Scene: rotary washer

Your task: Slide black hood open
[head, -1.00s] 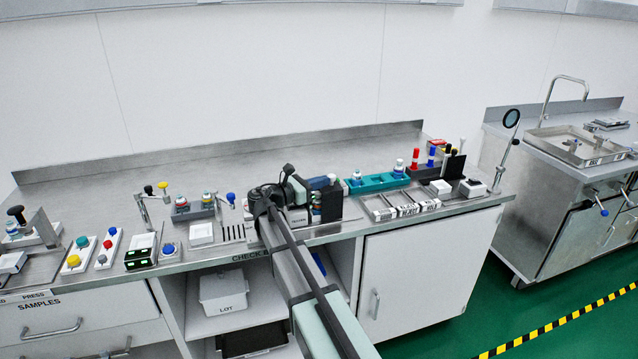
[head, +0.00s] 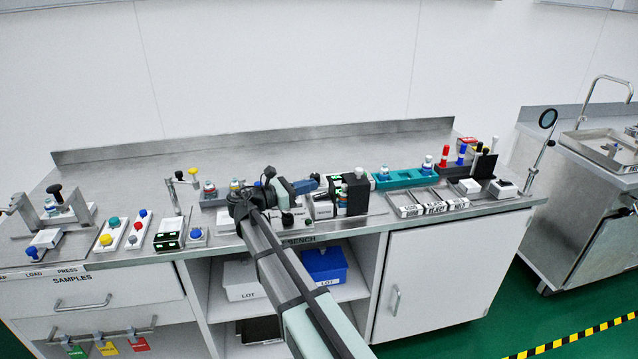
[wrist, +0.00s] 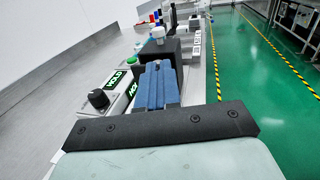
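The black hood (head: 355,194) is a dark upright box on the bench, right of my gripper in the head view. In the wrist view the hood (wrist: 160,50) stands just beyond my fingertips, with a pale knob (wrist: 158,33) on top. My gripper (head: 309,184) has blue fingers. In the wrist view the fingers (wrist: 158,82) lie side by side with only a thin seam between them, and nothing shows held. They point toward the hood; whether they touch it is unclear. My arm hides part of the bench front.
A white box with a black knob (wrist: 98,98) and a HOLD label is close on the left of my fingers. The bench behind is clear.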

